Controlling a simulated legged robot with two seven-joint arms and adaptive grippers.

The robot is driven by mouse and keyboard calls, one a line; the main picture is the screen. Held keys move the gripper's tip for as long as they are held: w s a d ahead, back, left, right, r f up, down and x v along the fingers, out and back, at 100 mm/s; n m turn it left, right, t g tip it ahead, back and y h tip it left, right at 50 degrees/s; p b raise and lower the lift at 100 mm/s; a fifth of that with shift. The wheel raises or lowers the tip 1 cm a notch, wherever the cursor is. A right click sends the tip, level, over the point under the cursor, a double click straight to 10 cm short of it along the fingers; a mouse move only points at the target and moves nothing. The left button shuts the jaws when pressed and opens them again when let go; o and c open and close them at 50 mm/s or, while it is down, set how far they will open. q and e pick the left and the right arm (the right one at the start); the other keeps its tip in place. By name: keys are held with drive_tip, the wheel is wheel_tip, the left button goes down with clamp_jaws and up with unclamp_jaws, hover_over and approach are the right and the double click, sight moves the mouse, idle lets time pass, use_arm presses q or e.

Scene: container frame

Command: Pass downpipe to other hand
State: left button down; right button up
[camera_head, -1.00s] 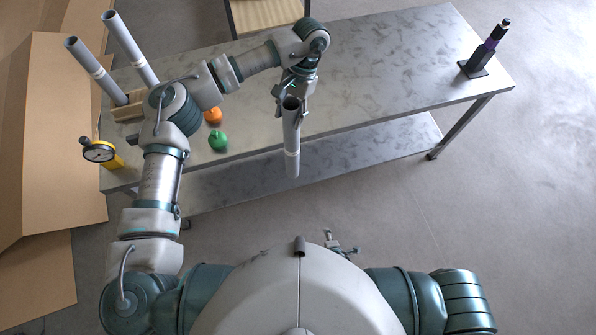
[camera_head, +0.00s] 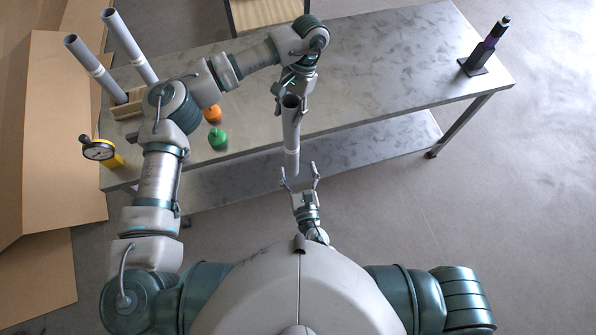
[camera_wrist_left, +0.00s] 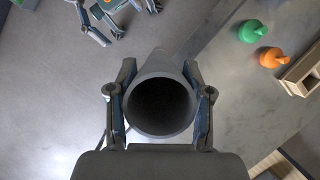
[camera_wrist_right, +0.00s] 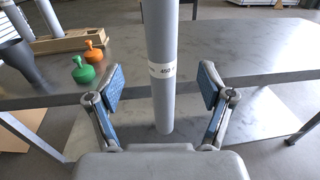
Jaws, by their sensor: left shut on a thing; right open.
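The downpipe (camera_head: 291,135) is a grey tube with a white label band, hanging nearly upright in front of the table's near edge. My left gripper (camera_head: 291,100) is shut on its upper end; the left wrist view looks into the pipe's open mouth (camera_wrist_left: 160,106) between the two fingers. My right gripper (camera_head: 300,175) is open just below and nearer than the pipe's lower end. In the right wrist view the pipe (camera_wrist_right: 162,75) stands between and beyond the open fingers (camera_wrist_right: 163,95), apart from both, with its label in sight.
The metal table (camera_head: 390,65) has a lower shelf (camera_head: 370,150). On it are two more pipes in a wooden holder (camera_head: 125,108), orange (camera_head: 213,114) and green (camera_head: 218,140) objects, a yellow gauge (camera_head: 100,151) and a dark stand (camera_head: 485,50). Cardboard (camera_head: 45,130) lies left.

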sight(292, 146)
drive_tip(key=x, duration=1.1)
drive_tip(key=shift+w+a+f, duration=0.1)
drive_tip(key=shift+w, duration=0.05)
drive_tip(key=c, duration=1.5)
use_arm(q)
drive_tip(key=shift+c, duration=1.9)
unclamp_jaws()
use_arm(e)
drive_tip(key=shift+o, duration=0.2)
